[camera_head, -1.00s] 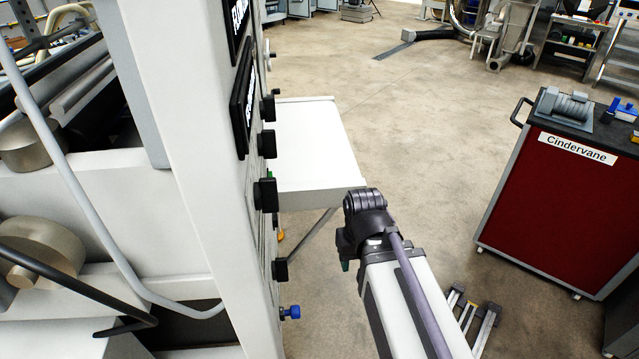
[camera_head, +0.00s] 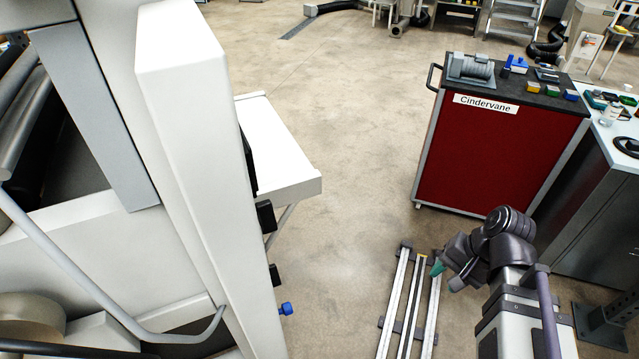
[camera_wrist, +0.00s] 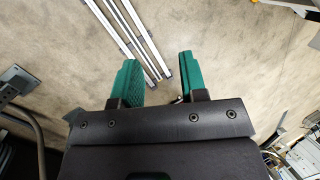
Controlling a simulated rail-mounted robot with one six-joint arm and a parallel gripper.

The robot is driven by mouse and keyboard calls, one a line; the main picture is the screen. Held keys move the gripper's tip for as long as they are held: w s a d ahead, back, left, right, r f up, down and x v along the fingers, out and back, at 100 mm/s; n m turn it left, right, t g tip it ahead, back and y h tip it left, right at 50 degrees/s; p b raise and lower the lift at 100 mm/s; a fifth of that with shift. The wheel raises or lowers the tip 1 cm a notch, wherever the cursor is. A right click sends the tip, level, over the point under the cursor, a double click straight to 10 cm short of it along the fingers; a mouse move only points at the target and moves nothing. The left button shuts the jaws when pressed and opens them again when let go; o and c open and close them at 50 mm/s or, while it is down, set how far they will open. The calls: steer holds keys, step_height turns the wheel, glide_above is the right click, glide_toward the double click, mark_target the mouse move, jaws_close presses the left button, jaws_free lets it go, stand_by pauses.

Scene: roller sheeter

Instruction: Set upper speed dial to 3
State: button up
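The machine's control column (camera_head: 205,180) stands left of centre in the head view, seen nearly edge-on. Dark knobs stick out from its right side, an upper one (camera_head: 265,215) and a lower one (camera_head: 274,274), with a blue knob (camera_head: 286,308) below them. Their faces and numbers are hidden, so I cannot tell any dial's setting or which is the upper speed dial. My gripper (camera_head: 437,266) is well to the right of the column, apart from every knob.
A white shelf (camera_head: 275,150) juts out behind the column. A red cart (camera_head: 495,150) labelled Cindervane stands at the right, beside a grey cabinet (camera_head: 600,190). Floor rails (camera_head: 408,300) run between the column and my arm. The middle floor is clear.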

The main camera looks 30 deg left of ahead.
steer(key=s+a+r+m+g+y+p, duration=0.2)
steer(key=s+a+r+m+g, duration=0.1)
steer(key=a+r, duration=0.3)
steer(key=s+a+r+m+g+y+p, duration=0.2)
steer(key=s+a+r+m+g+p, duration=0.1)
steer(key=r, duration=0.7)
steer(key=s+a+r+m+g+y+p, duration=0.2)
steer(key=s+a+r+m+g, duration=0.2)
steer(key=a+r+g, duration=0.3)
steer(key=s+a+r, duration=0.1)
steer(key=a+r, duration=0.1)
steer(key=a, duration=0.1)
steer(key=shift+y+p, duration=0.3)
steer(key=shift+p, duration=0.1)
